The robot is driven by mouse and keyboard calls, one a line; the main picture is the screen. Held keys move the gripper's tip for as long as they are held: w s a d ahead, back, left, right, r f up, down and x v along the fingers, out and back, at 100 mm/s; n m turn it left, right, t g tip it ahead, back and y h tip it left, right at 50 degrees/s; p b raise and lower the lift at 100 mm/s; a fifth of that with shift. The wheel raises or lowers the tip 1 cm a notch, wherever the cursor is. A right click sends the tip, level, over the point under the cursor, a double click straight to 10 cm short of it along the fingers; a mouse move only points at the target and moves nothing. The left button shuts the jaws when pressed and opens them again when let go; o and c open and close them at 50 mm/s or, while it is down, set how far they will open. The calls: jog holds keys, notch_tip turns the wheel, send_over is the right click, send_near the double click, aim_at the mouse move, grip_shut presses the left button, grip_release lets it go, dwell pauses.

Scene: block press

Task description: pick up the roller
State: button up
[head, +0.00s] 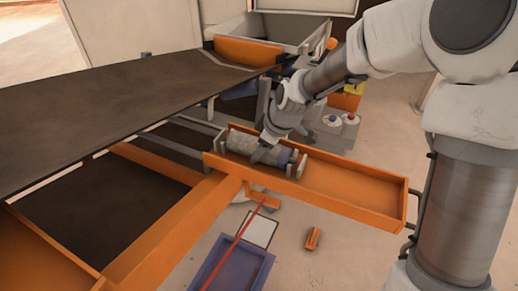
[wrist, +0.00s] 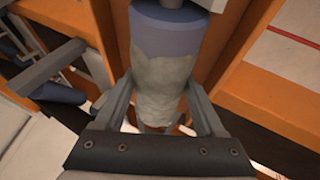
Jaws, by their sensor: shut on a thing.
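The roller (head: 243,143) is a cylinder with a pale, mottled grey middle and a blue-violet end, lying at the left end of an orange tray (head: 355,188) in the head view. In the wrist view the roller (wrist: 165,70) runs up the middle of the picture, its blue end at the top. My gripper (head: 262,146) comes down over it from the upper right. In the wrist view its two fingers (wrist: 162,100) lie on either side of the roller, shut on it. The lower end of the roller is partly hidden by the gripper mount.
A dark conveyor belt (head: 90,100) slopes across the left. Orange beams (head: 170,230) run below it. A blue-violet bin (head: 238,265) and a small orange piece (head: 312,239) are on the floor. A box with round buttons (head: 335,125) stands behind the tray. The tray's right part is empty.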

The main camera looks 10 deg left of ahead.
grip_shut()
jog(key=shift+r, duration=0.1)
